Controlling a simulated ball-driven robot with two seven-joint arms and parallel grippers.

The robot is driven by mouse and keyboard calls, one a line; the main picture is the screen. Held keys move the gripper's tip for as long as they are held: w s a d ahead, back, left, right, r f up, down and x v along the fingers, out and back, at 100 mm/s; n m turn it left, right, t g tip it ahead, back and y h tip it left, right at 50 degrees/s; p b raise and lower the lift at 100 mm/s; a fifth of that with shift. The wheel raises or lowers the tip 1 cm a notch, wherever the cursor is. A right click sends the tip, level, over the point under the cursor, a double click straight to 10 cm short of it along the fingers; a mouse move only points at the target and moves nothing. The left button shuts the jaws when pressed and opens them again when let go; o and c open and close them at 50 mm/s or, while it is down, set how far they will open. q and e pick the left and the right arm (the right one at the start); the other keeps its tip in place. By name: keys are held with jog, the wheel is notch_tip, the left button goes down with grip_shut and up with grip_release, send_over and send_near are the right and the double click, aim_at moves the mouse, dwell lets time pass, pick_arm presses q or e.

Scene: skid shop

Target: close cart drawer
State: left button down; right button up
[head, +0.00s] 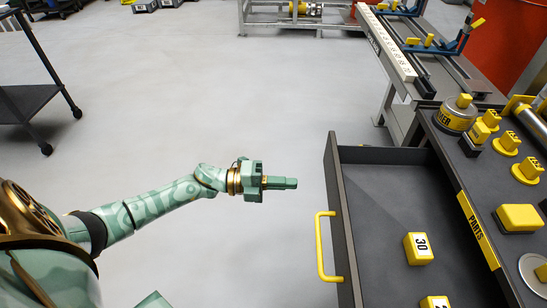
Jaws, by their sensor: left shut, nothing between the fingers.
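The cart drawer (333,180) is pulled out to the left from the dark cart (441,141) at the right. Its front carries a yellow bar handle (320,246). Inside lie a yellow block marked 30 (418,249) and part of another yellow block (434,302) at the bottom edge. My left gripper (292,183) is shut and empty. It points right toward the drawer front, up and left of the handle, with a visible gap in the picture. My right gripper is not in view.
The cart top holds a yellow tin (456,113) and several yellow-topped pieces. A workbench with rails (432,62) stands behind the cart. A dark wheeled trolley (30,103) is at the far left. The grey floor (250,90) between is clear.

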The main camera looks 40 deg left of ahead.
aim_at(331, 185)
pick_arm(q)
jog(key=b+x, duration=0.1)
jog(key=x, duration=0.6)
jog(key=shift+d+f, duration=0.1)
jog(key=shift+f, duration=0.05)
jog(key=shift+w+d, duration=0.25)
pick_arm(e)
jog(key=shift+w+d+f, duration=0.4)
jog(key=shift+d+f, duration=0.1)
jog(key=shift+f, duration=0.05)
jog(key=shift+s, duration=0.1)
pick_arm(q)
jog(key=shift+d, duration=0.1)
